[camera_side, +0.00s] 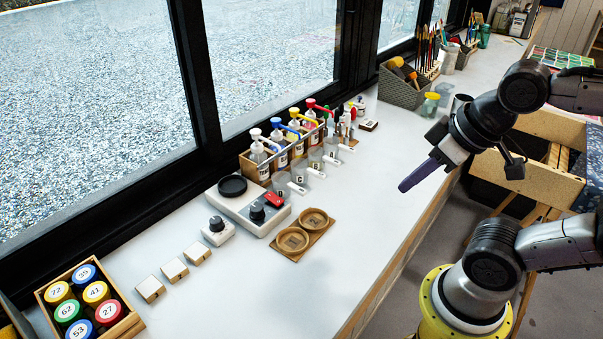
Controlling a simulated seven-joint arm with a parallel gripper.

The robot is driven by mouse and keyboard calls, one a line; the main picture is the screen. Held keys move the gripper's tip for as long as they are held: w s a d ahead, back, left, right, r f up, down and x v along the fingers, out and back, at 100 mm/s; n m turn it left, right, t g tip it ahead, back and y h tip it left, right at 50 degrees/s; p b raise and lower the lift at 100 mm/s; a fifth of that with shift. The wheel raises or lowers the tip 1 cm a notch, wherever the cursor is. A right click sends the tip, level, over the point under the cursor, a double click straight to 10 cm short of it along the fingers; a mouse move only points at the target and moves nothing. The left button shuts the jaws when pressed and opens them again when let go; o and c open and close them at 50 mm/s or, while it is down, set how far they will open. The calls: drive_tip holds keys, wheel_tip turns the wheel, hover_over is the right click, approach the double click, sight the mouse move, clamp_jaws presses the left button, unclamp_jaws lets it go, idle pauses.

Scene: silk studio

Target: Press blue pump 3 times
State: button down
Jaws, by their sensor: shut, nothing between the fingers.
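The blue pump (277,123) tops a clear bottle in a wooden rack (258,171) by the window. It is second from the left, between a whitish pump (257,134) and a yellow pump (295,113); a red pump (312,104) is at the right end. The blue pump's head is raised and its nozzle points toward the front right. My gripper (404,186) is shut and empty. It is in the air to the right of the rack, well apart from the pumps, with purple fingers pointing down-left.
Clear beakers (298,178) with labelled tags stand in front of the rack. A device with a black plate (232,186), a wooden tray (309,236) and wooden blocks (174,269) lie nearer. A grey basket (402,91) is at the back. The right side of the counter is clear.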

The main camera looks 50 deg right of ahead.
idle(0.4)
drive_tip(key=w+r+m, duration=0.4)
drive_tip(key=w+r, duration=0.4)
drive_tip(key=r, duration=0.4)
drive_tip(key=w+d+r+m+g, duration=0.1)
drive_tip(key=w+d+r, duration=0.1)
drive_tip(key=w, duration=0.6)
drive_tip(key=w+d+r+m, duration=0.1)
drive_tip(key=w+r+m, duration=0.1)
drive_tip(key=w, duration=0.6)
drive_tip(key=w+d+f+g, duration=0.1)
drive_tip(key=w+d+f, duration=0.1)
drive_tip(key=w+f, duration=0.3)
drive_tip(key=w+d+f+m+g, duration=0.1)
drive_tip(key=w+d+f, duration=0.2)
drive_tip(key=w+f, duration=0.3)
drive_tip(key=w+d+f+m, duration=0.1)
drive_tip(key=w+d+f, duration=0.2)
drive_tip(key=w+f, duration=0.2)
drive_tip(key=shift+w+f+g, duration=0.35)
drive_tip(key=shift+f+g, duration=0.05)
drive_tip(key=shift+f, duration=0.35)
